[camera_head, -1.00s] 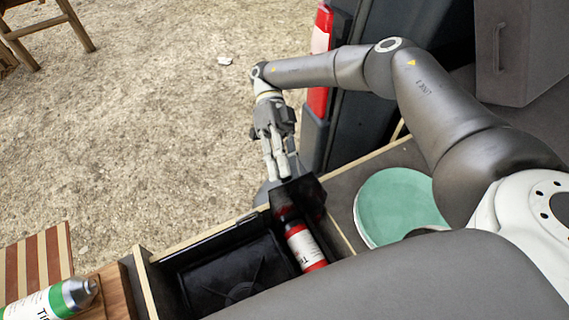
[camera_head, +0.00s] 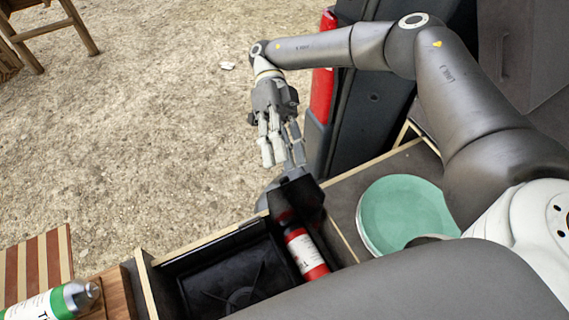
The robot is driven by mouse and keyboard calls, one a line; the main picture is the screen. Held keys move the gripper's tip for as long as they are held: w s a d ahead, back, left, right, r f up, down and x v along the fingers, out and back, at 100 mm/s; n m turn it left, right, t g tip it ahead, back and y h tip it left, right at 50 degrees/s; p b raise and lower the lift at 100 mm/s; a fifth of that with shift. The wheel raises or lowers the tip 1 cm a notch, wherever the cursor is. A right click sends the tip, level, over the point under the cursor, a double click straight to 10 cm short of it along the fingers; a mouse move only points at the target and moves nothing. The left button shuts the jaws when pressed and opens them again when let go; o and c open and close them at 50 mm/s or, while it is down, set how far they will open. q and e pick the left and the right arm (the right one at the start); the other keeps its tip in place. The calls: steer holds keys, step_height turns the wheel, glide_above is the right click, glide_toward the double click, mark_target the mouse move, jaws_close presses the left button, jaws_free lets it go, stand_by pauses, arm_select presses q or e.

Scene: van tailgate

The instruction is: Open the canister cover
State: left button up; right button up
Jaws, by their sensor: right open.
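A red canister with a white label (camera_head: 305,252) lies in the right part of a black wood-edged compartment. A black cover (camera_head: 295,197) sits over its far end, near the compartment's far edge; I cannot tell how far open it is. My right gripper (camera_head: 280,152) hangs just beyond and above the black cover, fingers pointing down. It is open and holds nothing; a small gap seems to lie between fingertips and cover. My left gripper is not in view.
A black stove-like unit (camera_head: 233,277) fills the compartment left of the canister. A green round plate (camera_head: 402,212) lies on the grey surface at right. A green-and-white cylinder (camera_head: 55,300) lies at lower left. The van's red tail light (camera_head: 322,95) stands close to my right arm.

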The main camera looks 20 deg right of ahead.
steer(key=shift+r, duration=1.35)
